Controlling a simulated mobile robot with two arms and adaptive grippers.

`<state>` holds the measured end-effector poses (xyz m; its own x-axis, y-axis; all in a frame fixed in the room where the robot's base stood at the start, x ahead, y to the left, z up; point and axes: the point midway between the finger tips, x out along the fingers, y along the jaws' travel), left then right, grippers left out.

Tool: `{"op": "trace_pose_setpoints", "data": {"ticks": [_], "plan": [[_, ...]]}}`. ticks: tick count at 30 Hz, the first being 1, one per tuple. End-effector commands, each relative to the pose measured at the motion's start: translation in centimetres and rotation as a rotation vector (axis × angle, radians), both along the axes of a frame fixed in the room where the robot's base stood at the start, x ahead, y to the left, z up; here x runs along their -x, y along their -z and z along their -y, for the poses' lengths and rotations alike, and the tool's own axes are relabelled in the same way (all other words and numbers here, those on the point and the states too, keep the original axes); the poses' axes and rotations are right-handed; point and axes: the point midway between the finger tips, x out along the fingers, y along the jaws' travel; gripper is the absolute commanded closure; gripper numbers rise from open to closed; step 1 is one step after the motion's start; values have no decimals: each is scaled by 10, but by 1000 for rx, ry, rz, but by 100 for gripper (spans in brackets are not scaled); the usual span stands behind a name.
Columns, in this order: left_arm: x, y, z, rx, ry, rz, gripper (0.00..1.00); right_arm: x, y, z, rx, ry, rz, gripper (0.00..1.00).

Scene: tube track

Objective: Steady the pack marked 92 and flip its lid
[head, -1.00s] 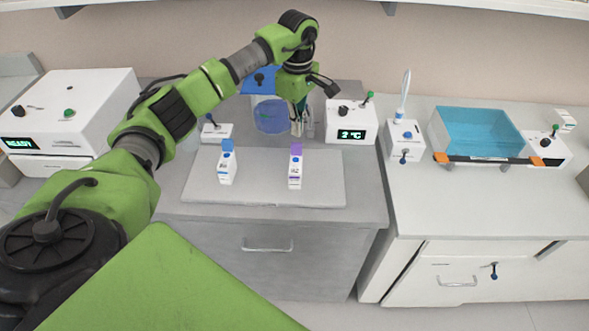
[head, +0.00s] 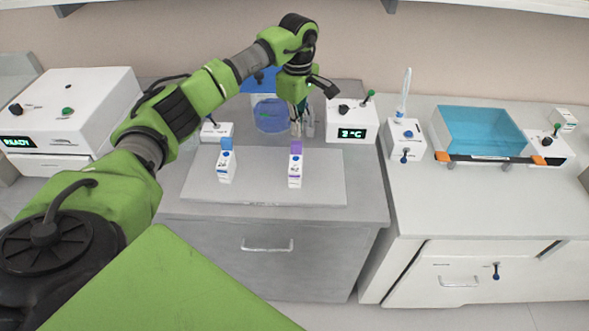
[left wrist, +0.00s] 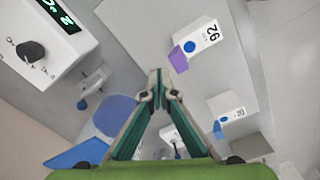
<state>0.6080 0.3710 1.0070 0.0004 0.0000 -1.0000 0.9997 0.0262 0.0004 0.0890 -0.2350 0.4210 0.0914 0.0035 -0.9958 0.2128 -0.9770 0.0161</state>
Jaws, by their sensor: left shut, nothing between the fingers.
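The pack marked 92 (left wrist: 207,36) is white with a blue round spot on top and a purple lid flap (left wrist: 179,59). In the head view this pack (head: 295,179) stands upright on the right part of the grey mat, its purple flap sticking up at the back. My left gripper (left wrist: 156,72) is shut and empty, apart from the pack. In the head view the left gripper (head: 303,130) is behind the pack, beyond the mat's back edge. My right gripper is not in view.
A second white pack (head: 227,173) with a blue flap stands to the left on the grey mat (head: 262,192). A white box with a temperature readout (head: 351,122) and a blue-tinted container (head: 271,117) are behind. The mat's front is clear.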

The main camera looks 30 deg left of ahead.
Motion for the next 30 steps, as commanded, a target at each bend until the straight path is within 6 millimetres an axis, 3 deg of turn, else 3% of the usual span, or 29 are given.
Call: {"op": "trace_pose_setpoints", "data": {"ticks": [10,20,30], "plan": [[1,20,0,-1,-1,-1,100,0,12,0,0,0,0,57],[1,20,0,0,0,-1,100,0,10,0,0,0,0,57],[15,13,8,0,0,-1,100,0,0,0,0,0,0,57]]}}
